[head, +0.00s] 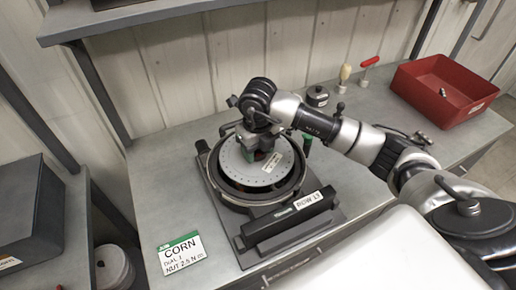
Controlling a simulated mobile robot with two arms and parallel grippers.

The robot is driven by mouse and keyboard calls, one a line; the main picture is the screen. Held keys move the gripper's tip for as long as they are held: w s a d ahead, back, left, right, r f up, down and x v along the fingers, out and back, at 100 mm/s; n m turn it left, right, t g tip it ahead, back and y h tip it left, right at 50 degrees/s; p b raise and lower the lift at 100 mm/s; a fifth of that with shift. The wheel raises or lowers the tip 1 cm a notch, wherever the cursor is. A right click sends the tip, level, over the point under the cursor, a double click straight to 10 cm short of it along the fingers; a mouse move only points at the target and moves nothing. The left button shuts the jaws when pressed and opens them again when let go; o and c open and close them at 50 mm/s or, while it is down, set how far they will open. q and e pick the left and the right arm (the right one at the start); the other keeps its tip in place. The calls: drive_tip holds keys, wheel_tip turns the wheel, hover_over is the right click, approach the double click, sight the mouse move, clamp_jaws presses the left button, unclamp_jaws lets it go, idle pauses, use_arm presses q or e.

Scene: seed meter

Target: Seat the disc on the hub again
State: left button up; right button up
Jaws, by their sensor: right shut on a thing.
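The pale grey disc (240,172), with a ring of small marks near its edge, is at the round dark housing of the seed meter (295,190). My right gripper (256,146) reaches down over the far part of the disc and is shut on it. The hub is hidden under the disc and gripper, so I cannot tell whether the disc rests on it or is held just above it. A small green and red patch shows beside the fingers. My left gripper is not in view.
The meter stands on a dark base plate on the grey bench (165,190). A "CORN" card (181,255) lies front left. Behind are a dark lidded pot (317,97), a wood-handled tool (345,74), a red-handled tool (368,64) and a red bin (440,92). A shelf overhangs the back.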

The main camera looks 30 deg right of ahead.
drive_tip(key=shift+f+b, duration=0.1)
drive_tip(key=shift+b, duration=0.4)
idle(1.2)
drive_tip(key=shift+f+b, duration=0.65)
idle(0.6)
drive_tip(key=shift+f+b, duration=0.3)
drive_tip(key=shift+b, duration=0.05)
drive_tip(key=shift+f+b, duration=0.95)
idle(0.8)
drive_tip(key=shift+f+b, duration=0.6)
drive_tip(key=shift+b, duration=0.2)
idle(1.4)
idle(0.3)
drive_tip(key=o, duration=1)
